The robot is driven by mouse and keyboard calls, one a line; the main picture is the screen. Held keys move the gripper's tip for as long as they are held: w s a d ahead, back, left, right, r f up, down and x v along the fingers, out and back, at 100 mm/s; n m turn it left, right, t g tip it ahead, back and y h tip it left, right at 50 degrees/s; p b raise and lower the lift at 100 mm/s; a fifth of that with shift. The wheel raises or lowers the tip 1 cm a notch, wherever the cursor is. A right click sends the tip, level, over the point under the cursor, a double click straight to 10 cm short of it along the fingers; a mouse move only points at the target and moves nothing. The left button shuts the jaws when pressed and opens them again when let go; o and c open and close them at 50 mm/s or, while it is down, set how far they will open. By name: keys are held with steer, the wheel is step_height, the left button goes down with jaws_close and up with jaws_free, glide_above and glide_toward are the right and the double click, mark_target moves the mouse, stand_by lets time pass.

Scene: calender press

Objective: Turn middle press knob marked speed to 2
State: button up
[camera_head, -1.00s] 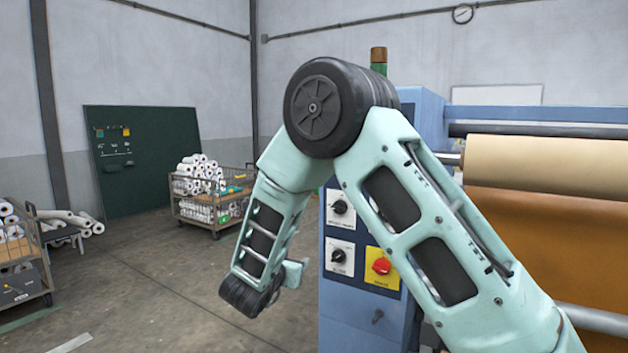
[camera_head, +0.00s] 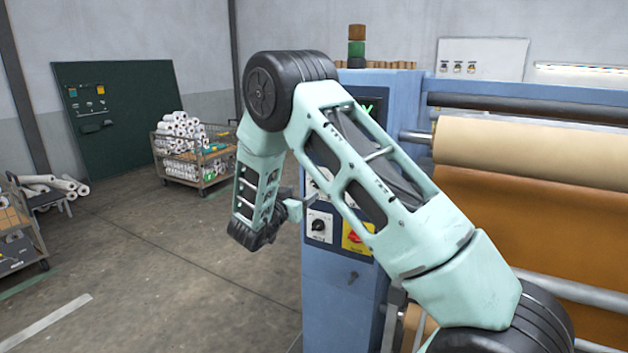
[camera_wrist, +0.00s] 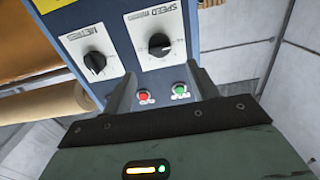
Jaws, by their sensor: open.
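The speed knob (camera_wrist: 158,45) is a black knob on a white plate marked SPEED, upside down in the wrist view. Its pointer setting is too small to read. A second black knob (camera_wrist: 95,62) on its own white plate sits to its left in that view. My gripper (camera_wrist: 163,88) is open and empty, its two fingers spread below the speed knob in the picture and apart from it. In the head view the blue press (camera_head: 335,300) stands right of centre. My arm hides part of its panel there, and I cannot make out the speed knob.
A red button (camera_wrist: 145,96) and a green button (camera_wrist: 180,89) lie close to the fingers in the wrist view. A red knob on a yellow plate (camera_head: 355,238) and a large roll (camera_head: 540,150) are on the press.

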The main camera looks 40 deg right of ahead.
mark_target(315, 183)
steer(key=p+x, duration=0.2)
steer(key=x, duration=0.6)
steer(key=shift+w+d, duration=0.1)
steer(key=shift+d, duration=0.15)
steer(key=c, duration=1)
